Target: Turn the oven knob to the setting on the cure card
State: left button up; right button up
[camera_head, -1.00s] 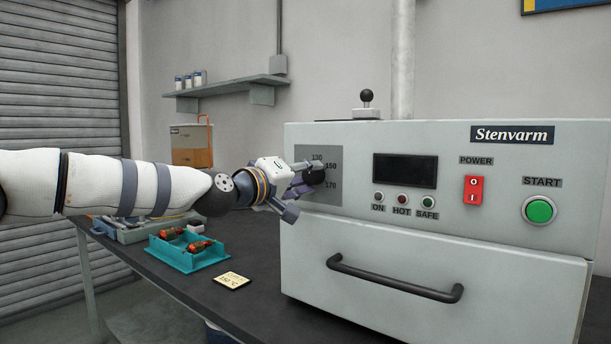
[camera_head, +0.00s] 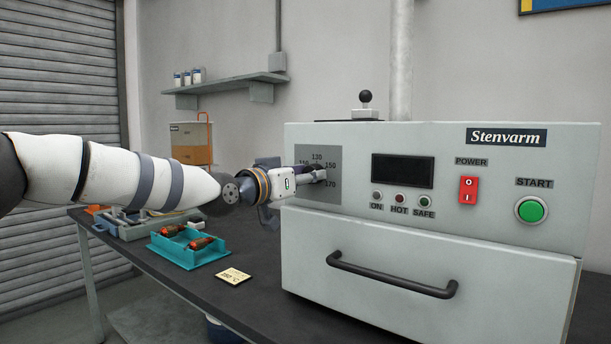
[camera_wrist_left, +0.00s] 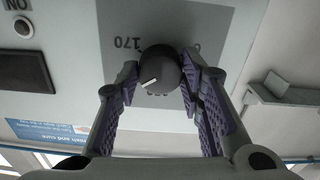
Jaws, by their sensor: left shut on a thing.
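The oven's black knob (camera_wrist_left: 158,68) sits on a grey dial plate (camera_head: 320,158) with printed numbers; 130, 150 and 170 show in the head view. My left gripper (camera_head: 318,172) is shut on the knob; in the left wrist view its purple-padded fingers (camera_wrist_left: 159,72) lie on both sides of it. The wrist view is upside down to the dial: the 170 is inverted, and the knob's white mark points left and slightly down, towards one finger. That finger covers part of the dial. A cream cure card (camera_head: 233,276) lies on the bench; its small print seems to read 150 °C.
The oven (camera_head: 510,250) has a dark display (camera_head: 402,171), small lamps, a red power switch (camera_head: 468,190), a green start button (camera_head: 531,210) and a drawer handle (camera_head: 392,275). A teal tray (camera_head: 188,250) with red-and-copper parts stands on the dark bench, left of the card.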

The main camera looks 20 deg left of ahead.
pick_arm(q)
jog(key=shift+m, duration=0.6)
jog(key=o, duration=1.2)
jog(key=shift+c, duration=0.2)
jog(key=v, duration=1.2)
